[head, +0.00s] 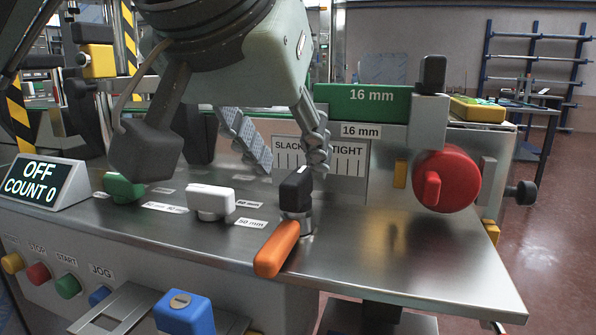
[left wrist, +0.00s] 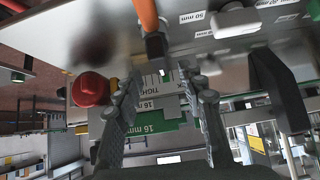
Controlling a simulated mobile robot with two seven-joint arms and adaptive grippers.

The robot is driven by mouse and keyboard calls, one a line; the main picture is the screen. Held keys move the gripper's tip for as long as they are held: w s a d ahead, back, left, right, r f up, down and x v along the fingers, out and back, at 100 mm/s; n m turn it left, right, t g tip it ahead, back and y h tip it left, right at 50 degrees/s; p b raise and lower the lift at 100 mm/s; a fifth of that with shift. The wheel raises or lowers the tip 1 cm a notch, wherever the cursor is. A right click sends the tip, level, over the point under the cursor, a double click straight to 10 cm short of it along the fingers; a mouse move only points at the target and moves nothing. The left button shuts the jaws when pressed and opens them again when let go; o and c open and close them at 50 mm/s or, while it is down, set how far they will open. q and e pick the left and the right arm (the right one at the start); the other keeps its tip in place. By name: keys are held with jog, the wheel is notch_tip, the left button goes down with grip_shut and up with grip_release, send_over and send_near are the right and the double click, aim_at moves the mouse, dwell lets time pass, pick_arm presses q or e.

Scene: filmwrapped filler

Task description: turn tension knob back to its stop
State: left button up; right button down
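A black knob (head: 296,190) with a white mark on its top stands on a metal post on the steel deck. A scale plate (head: 335,168) reading SLACK and TIGHT is behind it. An orange handle (head: 277,249) lies at the foot of the post, pointing toward the front edge. My left gripper (head: 281,155) is open and empty, with its ribbed fingers above and behind the knob. In the left wrist view the knob (left wrist: 155,47) is beyond the gap between the fingertips, apart from both. Which way the knob's mark points on the scale is hard to tell. My right gripper is not in view.
A red knob (head: 447,180) and a green 16 mm block (head: 368,103) are at right. White (head: 210,200) and green (head: 122,187) knobs stand left on the deck. A display (head: 40,184) reads OFF, COUNT 0. A blue block (head: 183,312) sits in front. The right deck is clear.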

aim_at(296, 175)
pick_arm(q)
jog(key=x, duration=0.4)
jog(key=shift+w+f, duration=0.3)
jog(key=shift+c, duration=0.3)
grip_shut()
